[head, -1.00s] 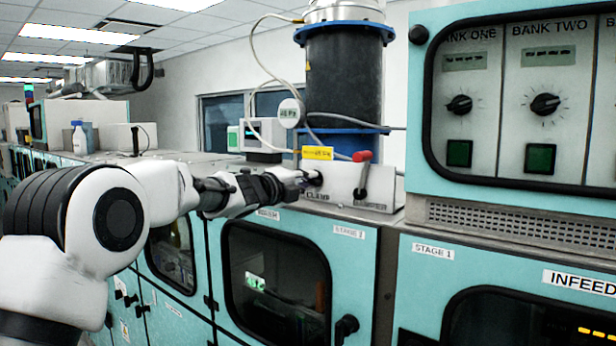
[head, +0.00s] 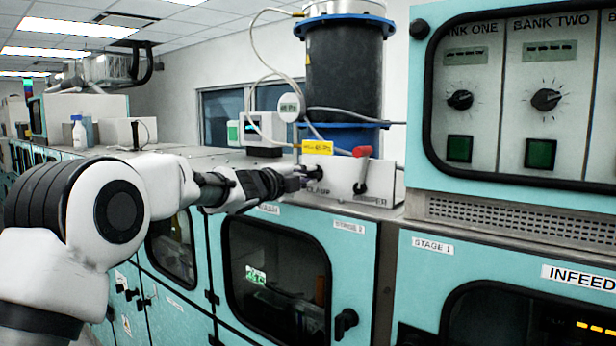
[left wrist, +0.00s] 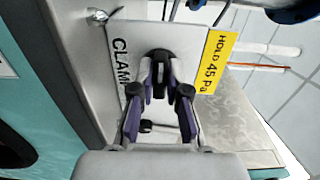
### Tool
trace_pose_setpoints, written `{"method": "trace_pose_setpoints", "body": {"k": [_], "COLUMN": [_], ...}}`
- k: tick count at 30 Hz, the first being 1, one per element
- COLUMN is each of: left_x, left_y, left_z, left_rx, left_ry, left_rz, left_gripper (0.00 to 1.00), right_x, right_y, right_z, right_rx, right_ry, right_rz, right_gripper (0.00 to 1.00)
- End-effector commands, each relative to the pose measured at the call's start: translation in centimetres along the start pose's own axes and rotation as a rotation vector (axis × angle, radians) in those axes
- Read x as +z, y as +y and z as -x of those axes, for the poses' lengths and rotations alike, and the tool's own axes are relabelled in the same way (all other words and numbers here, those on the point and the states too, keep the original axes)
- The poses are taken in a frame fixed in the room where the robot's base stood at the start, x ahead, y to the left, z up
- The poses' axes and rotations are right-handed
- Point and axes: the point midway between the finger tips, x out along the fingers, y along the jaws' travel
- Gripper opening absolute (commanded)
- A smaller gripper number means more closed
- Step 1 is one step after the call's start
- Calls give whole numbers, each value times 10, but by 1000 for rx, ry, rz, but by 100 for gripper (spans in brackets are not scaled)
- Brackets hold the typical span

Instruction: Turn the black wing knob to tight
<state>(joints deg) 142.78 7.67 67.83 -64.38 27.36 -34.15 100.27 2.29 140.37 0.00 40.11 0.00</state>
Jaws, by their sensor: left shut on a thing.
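The black wing knob (left wrist: 159,68) sits on the face of a pale metal box (left wrist: 198,38) beside the printed word CLAMP. My left gripper (left wrist: 160,88) is shut on it, with a purple-lined finger on each side of the wing. In the head view the left gripper (head: 303,178) reaches the left part of the box (head: 345,176) and partly hides the knob. Any mark showing the knob's setting is too small or hidden to read. My right gripper is not in view.
A red-handled lever (head: 362,152) stands on the same box, right of the knob. A yellow HOLD 45 Pa label (left wrist: 219,62) is beside the knob. A dark cylinder (head: 344,75) with hoses rises behind. A teal cabinet (head: 520,205) with dials stands at the right.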

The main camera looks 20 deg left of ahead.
Motion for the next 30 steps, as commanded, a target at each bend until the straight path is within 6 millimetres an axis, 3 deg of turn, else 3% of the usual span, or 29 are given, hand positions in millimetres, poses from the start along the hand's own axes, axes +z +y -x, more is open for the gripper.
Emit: {"method": "trace_pose_setpoints", "body": {"k": [1, 2, 3, 14, 17, 25, 30], "left_x": [1, 1, 1, 1, 1, 2, 3], "left_y": [5, 5, 4, 1, 1, 1, 2], "left_z": [0, 0, 0, 6, 22, 91, 118], "left_rx": [7, 7, 7, 2, 2, 1, 3], "left_ry": [-2, -2, -2, -1, -1, -2, -3], "left_rz": [4, 3, 3, 2, 4, 7, 5], "left_gripper": [25, 36, 40, 40, 40, 40, 40], "right_x": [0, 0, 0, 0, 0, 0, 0], "right_y": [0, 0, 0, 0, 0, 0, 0], "right_z": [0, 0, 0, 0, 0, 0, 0], "right_rx": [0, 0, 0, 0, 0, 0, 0], "right_ry": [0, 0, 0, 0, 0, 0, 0], "right_rz": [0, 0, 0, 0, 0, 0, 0], "right_gripper": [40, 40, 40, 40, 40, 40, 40]}}
